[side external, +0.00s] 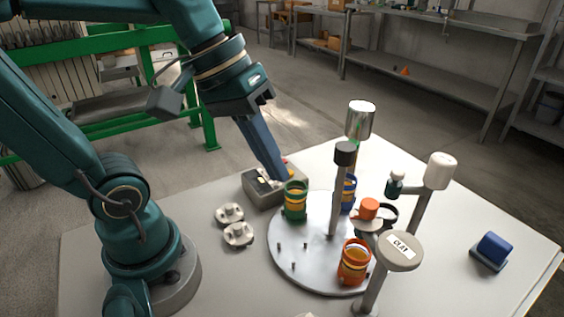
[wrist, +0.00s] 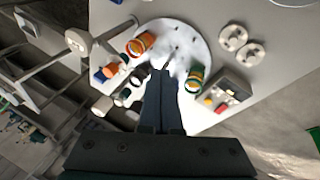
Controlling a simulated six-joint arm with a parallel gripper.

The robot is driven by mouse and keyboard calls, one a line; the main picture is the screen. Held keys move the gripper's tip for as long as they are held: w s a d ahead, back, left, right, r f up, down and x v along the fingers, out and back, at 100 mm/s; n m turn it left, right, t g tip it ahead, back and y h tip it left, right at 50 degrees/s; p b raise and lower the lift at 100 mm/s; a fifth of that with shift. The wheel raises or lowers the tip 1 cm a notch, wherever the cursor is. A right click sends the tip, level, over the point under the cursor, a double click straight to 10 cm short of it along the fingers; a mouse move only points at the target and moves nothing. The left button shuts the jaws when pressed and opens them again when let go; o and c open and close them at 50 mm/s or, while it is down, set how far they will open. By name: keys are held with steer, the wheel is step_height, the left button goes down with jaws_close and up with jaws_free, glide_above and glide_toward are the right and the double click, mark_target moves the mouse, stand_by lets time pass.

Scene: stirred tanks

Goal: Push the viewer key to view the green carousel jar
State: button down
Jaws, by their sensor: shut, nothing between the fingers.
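The round metal carousel (side external: 300,262) carries a green jar (side external: 295,203) with an amber band, an orange jar (side external: 354,265) and a blue jar (side external: 349,192). The green jar (wrist: 194,80) and orange jar (wrist: 140,44) also show in the wrist view. A grey key box (side external: 262,193) stands just behind and left of the green jar; in the wrist view the box (wrist: 232,88) shows red and yellow keys on top. My gripper (side external: 287,177) is shut and empty, its tips low by the box and green jar. The tips hide part of the box; I cannot tell whether they touch a key.
Posts rise around the carousel: a black-topped one (side external: 345,152), a white-topped one (side external: 438,172) and a round-topped one labelled CLAY (side external: 400,252). Two pale knobbed discs (side external: 238,234) lie left of the carousel. A blue block (side external: 491,251) sits at the right.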

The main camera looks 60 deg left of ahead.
steer(key=w+a+f+n+t+h, duration=0.1)
steer(key=w+a+n+h, duration=0.3)
steer(key=w+a+n, duration=0.7)
steer(key=a+f+n, duration=0.1)
steer(key=a, duration=0.3)
steer(key=shift+w+a+f+t+h, duration=0.15)
steer(key=shift+w+f+t+h, duration=0.05)
steer(key=shift+f+t+h, duration=0.15)
steer(key=shift+f, duration=4.4)
steer(key=shift+f, duration=0.2)
steer(key=shift+f, duration=0.2)
